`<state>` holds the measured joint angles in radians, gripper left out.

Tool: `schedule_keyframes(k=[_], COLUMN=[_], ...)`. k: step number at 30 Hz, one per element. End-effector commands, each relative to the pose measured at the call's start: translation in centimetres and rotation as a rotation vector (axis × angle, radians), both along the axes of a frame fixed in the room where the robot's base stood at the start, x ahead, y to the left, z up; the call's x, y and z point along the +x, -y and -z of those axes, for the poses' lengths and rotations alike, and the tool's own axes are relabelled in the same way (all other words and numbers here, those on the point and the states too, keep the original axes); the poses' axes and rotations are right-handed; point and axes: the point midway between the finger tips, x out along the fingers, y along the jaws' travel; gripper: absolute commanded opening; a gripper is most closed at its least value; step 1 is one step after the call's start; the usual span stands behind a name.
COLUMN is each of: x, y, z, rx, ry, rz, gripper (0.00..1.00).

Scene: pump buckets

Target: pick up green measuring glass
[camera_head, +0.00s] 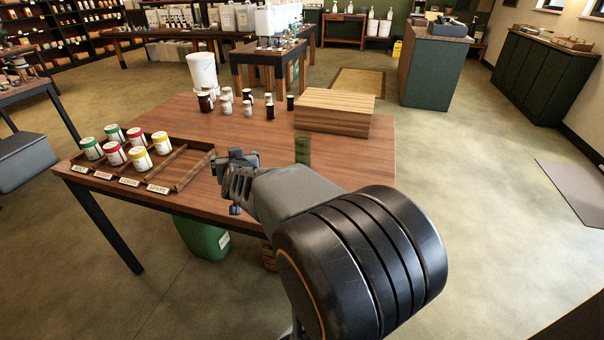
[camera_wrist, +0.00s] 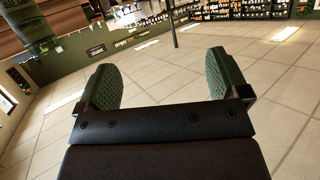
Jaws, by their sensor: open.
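A small dark green cylinder, which looks like the green measuring glass (camera_head: 303,149), stands upright near the front edge of the wooden table in the head view. My gripper (camera_head: 232,180) is to its left, over the table's front part, and apart from it. In the wrist view my gripper (camera_wrist: 161,82) is open, with two green textured pads spread wide and nothing between them. That view looks out over floor tiles and far shelves. I cannot tell whether the glass shows there.
A wooden tray (camera_head: 190,172) with several colour-labelled jars is at the table's left. A wooden box (camera_head: 335,110) stands behind the glass. Several small bottles (camera_head: 248,103) and a white bucket (camera_head: 202,72) are further back. A green container (camera_head: 203,238) is below the table.

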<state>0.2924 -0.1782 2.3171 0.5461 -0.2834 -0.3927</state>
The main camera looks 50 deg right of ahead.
Motion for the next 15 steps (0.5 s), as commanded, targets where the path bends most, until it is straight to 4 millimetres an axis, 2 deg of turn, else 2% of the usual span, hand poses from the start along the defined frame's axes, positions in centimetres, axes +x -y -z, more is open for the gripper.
schedule_keyframes(k=[1, 3, 6, 9, 12, 15], x=[0.0, -0.6, -1.9, -3.1, -3.8, -3.8], y=[3.1, 6.7, 10.4, 12.6, 13.9, 15.3], z=[2.6, 3.5, 4.4, 4.9, 5.2, 5.3], rx=[-0.040, -0.104, -0.182, -0.237, -0.269, -0.286], ry=[0.047, 0.102, 0.145, 0.162, 0.169, 0.172], rz=[0.109, 0.250, 0.414, 0.525, 0.591, 0.624], gripper=[0.93, 0.93, 0.93, 0.93, 0.93, 0.93])
